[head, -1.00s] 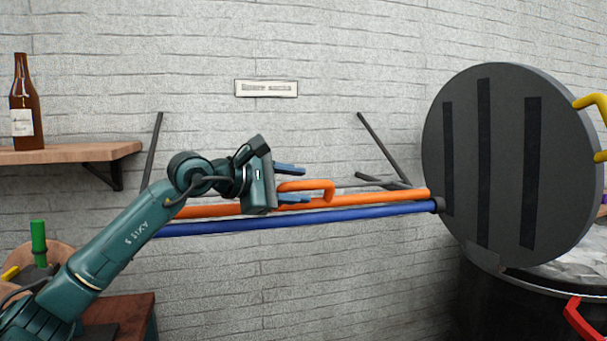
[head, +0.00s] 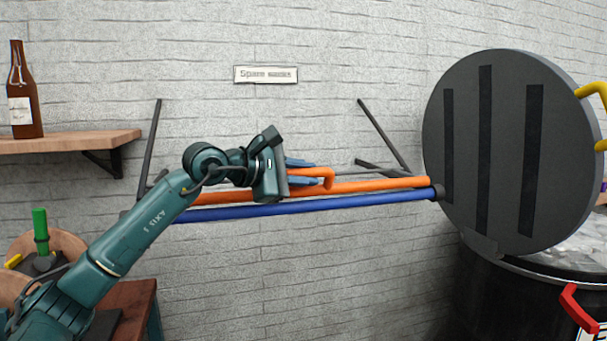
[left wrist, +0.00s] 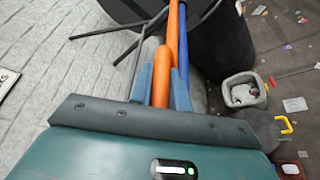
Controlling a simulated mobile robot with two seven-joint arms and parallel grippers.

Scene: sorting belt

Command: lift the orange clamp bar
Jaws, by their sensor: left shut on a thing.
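The orange clamp bar (head: 365,186) is a long orange rod with a raised loop handle, held out before the brick wall. It lies just above and alongside a blue bar (head: 350,201). My left gripper (head: 308,176) is shut on the orange bar's handle, with its blue fingers on either side of it. In the left wrist view, the fingers (left wrist: 161,82) close around the orange handle, and the orange bar (left wrist: 173,30) runs away beyond them. The blue bar (left wrist: 182,45) is just to its right. My right gripper is not in view.
A round dark lid (head: 505,150) with yellow handles stands upright at the right, close to the bars' ends, over a dark drum (head: 500,300). Dark wall brackets (head: 383,135) are behind the bars. A wooden shelf (head: 70,141) with a brown bottle (head: 24,95) is at the left.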

